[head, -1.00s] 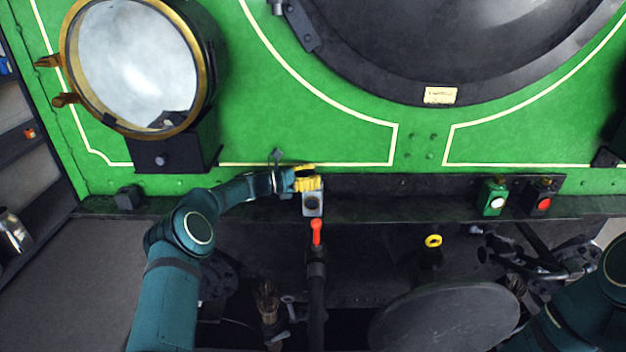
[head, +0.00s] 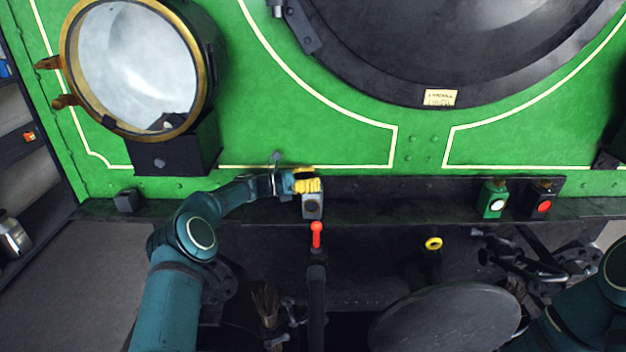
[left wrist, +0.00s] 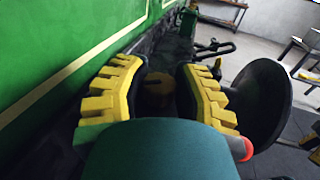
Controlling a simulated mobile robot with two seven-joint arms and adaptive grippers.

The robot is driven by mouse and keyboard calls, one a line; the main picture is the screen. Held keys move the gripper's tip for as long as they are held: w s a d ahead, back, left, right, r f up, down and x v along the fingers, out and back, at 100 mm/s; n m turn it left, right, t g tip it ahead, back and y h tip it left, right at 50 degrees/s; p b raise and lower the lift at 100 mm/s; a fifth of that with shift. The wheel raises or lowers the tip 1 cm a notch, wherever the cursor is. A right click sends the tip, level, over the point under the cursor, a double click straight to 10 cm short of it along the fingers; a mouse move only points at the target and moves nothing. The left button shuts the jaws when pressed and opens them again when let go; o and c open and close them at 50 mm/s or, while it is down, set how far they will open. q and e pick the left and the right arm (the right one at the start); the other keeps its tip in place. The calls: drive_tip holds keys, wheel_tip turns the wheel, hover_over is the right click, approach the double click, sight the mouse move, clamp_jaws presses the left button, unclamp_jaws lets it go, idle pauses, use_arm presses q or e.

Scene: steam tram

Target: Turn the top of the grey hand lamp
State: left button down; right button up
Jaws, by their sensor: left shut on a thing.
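The grey hand lamp (head: 312,207) stands upright on the dark ledge below the green panel in the head view, its round dark lens facing me. My left gripper (head: 307,181) reaches in from the left, its yellow fingers at the lamp's top and covering it. In the left wrist view the two yellow fingers (left wrist: 160,80) are on either side of the lamp's dark, brownish top (left wrist: 157,97). They are shut on it; the exact contact is shadowed. My right gripper is not in view.
A green lamp (head: 495,199) and a black lamp with a red lens (head: 542,202) stand right on the ledge. A red-tipped lever (head: 316,236) rises just below the grey lamp. A round buffer (head: 447,318) is lower right. A big brass-rimmed headlamp (head: 137,65) is upper left.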

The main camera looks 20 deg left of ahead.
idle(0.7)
use_arm(q)
drive_tip(key=c, duration=0.6)
unclamp_jaws()
drive_tip(key=shift+c, duration=0.2)
drive_tip(key=v, duration=1.2)
